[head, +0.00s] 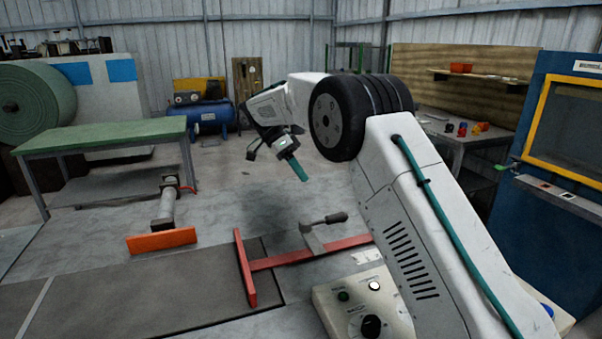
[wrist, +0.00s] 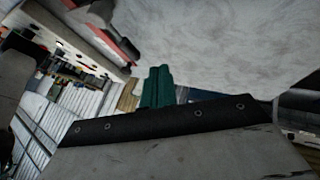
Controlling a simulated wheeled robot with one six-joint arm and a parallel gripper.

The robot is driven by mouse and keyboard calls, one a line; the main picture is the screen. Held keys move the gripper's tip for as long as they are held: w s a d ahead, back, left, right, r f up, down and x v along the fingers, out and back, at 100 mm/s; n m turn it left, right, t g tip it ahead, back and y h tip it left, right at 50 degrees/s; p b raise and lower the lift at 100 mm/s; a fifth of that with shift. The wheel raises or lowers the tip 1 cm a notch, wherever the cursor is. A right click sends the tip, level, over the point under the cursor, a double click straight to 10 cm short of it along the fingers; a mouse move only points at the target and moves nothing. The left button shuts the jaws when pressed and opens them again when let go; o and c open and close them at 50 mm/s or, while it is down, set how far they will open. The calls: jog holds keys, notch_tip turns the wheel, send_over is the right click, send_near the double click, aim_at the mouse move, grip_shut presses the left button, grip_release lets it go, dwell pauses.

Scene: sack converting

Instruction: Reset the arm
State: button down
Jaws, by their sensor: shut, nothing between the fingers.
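My gripper (head: 297,168) hangs in the air at the end of my raised white arm, left of the arm's dark joint in the head view. Its teal fingers are together and hold nothing. In the wrist view the teal fingers (wrist: 157,86) lie side by side, beyond the dark band of the gripper body. The gripper is above the grey floor area and apart from everything around it.
A red clamp bar (head: 245,268) with a lever and a control box (head: 345,305) are below my arm. An orange-footed tool (head: 161,240) is left. A green-topped table (head: 105,134), a blue compressor (head: 210,113) and a blue cabinet (head: 535,215) stand farther around. The air around the gripper is clear.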

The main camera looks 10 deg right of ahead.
dwell(0.4)
